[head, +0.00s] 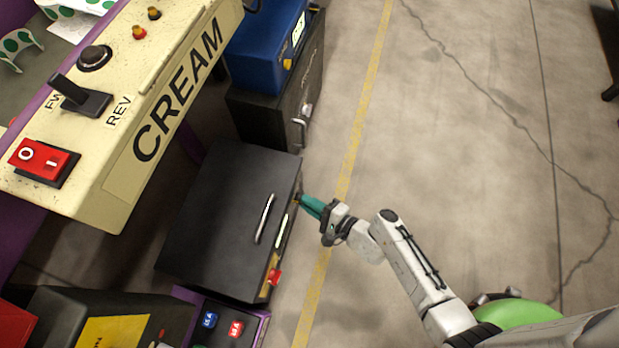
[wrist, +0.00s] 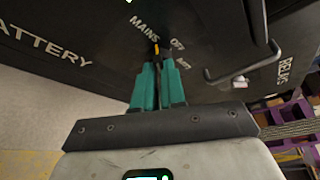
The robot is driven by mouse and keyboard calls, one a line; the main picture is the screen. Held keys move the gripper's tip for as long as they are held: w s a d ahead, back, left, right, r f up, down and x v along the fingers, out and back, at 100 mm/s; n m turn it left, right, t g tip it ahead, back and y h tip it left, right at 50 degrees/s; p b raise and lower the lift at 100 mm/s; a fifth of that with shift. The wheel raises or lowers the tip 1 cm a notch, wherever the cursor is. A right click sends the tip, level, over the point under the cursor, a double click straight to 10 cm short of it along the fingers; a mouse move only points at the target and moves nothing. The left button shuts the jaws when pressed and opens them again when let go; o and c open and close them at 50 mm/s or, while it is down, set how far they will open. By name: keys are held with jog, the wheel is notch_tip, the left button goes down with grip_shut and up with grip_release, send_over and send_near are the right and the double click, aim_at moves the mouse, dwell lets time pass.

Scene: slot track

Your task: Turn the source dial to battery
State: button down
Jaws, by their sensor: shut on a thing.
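The source dial (wrist: 156,49) is a small dark knob with a yellow mark, on the front of a dark cabinet (head: 220,215). The wrist view shows the mark near the word MAINS, with OFF to its right. A smaller label right of the fingers is hard to read. My gripper (wrist: 158,67) has teal fingers shut on the dial, and they hide part of it. In the head view my gripper (head: 301,200) reaches the cabinet's front from the right, and the dial cannot be made out.
A large BATTERY label (wrist: 45,45) is on the cabinet front at left. A bent metal handle (wrist: 245,72) is close to the fingers' right. A red knob (head: 274,276) sits lower on the front. A blue device (head: 268,45) stands on another cabinet.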

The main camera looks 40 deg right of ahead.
jog(key=shift+w+a+r+p, duration=0.1)
jog(key=shift+w+r+p, duration=0.15)
jog(key=shift+p, duration=0.1)
jog(key=shift+w+d+f+m+g+y+p, duration=0.1)
jog(key=shift+w+d+m+g+y+p, duration=0.35)
jog(key=shift+m+g+y, duration=1.5)
jog(key=shift+w+d+f+m+g+y+p, duration=0.15)
jog(key=shift+m+y+p, duration=0.6)
jog(key=shift+m, duration=2.65)
jog(key=shift+w+d+m+g+y+p, duration=0.15)
jog(key=shift+d+m+g+y+p, duration=0.25)
jog(key=shift+m+g+y, duration=1.55)
jog(key=shift+m+t+h+b, duration=0.35)
jog(key=shift+m+t, duration=0.5)
jog(key=shift+m, duration=0.35)
jog(key=c, duration=1.2)
grip_release()
jog(key=shift+r, duration=0.1)
jog(key=p+v, duration=0.1)
jog(key=v, duration=1)
jog(key=shift+s, duration=0.3)
